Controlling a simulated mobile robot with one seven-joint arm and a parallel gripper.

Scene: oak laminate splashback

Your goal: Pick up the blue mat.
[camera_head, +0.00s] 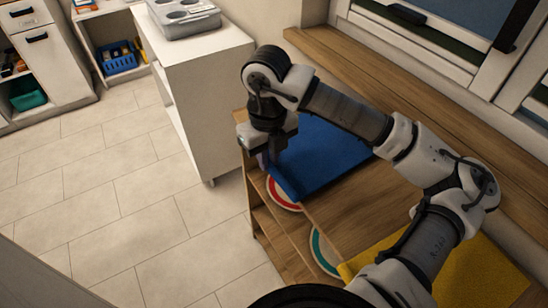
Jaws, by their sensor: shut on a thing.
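The blue mat (318,162) lies over the wooden surface, with its left edge by the front of the wooden unit. My gripper (268,160) is at the left edge of the blue mat, pointing down, and is shut on it. The fingertips are small and partly hidden. My arm passes over the mat and covers part of its upper right side.
A yellow mat (480,272) lies nearer on the same wooden unit (350,210). A red-ringed disc (284,196) and a teal-ringed disc (322,252) show at the front edge. A white cabinet (200,75) with a grey tray (184,16) stands to the left. A window is behind.

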